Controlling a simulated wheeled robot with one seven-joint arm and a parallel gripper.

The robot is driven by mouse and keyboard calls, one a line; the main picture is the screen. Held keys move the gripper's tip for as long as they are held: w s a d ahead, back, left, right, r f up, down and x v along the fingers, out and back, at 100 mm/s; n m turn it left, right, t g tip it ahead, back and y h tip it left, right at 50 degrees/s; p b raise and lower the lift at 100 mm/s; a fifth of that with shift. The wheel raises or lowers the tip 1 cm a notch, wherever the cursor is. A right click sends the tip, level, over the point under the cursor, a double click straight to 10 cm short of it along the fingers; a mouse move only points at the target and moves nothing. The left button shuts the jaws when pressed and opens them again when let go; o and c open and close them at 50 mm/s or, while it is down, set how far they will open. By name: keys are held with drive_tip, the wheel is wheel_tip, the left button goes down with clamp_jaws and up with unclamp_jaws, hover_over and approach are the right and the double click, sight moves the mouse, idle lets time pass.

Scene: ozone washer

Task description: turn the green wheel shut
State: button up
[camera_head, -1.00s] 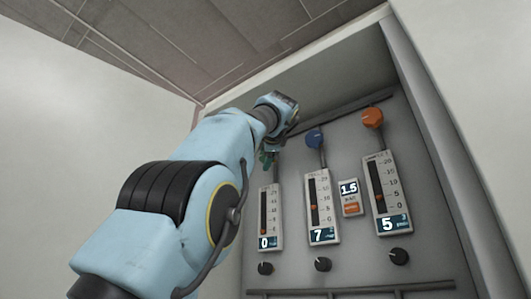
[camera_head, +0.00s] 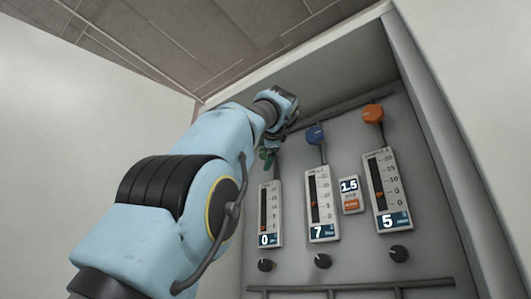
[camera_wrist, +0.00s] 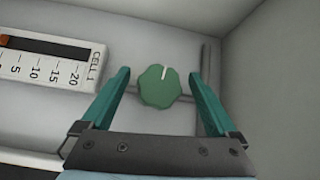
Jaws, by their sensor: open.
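The green wheel (camera_wrist: 160,88) is in the wrist view, a lobed knob with a white mark near its upper edge. My gripper (camera_wrist: 161,76) is open, with one teal finger on each side of the wheel and a visible gap to both. I cannot tell how deep the fingers reach around it. In the head view, a bit of the green wheel (camera_head: 266,156) shows below my wrist, mostly hidden. The gauge below it (camera_head: 266,212) reads 0; its scale (camera_wrist: 45,62) in the wrist view is labelled CELL 1.
A blue wheel (camera_head: 315,134) and an orange wheel (camera_head: 373,113) are to the right, above gauges reading 7 (camera_head: 321,200) and 5 (camera_head: 388,188). A small 1.5 display (camera_head: 349,195) sits between those gauges. Black knobs (camera_head: 322,261) line the panel below. Cabinet walls (camera_wrist: 278,85) flank the panel.

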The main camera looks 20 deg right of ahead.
drive_tip(key=shift+s, duration=0.1)
drive_tip(key=b+v, duration=0.4)
drive_tip(key=v, duration=0.6)
drive_tip(key=shift+s, duration=0.35)
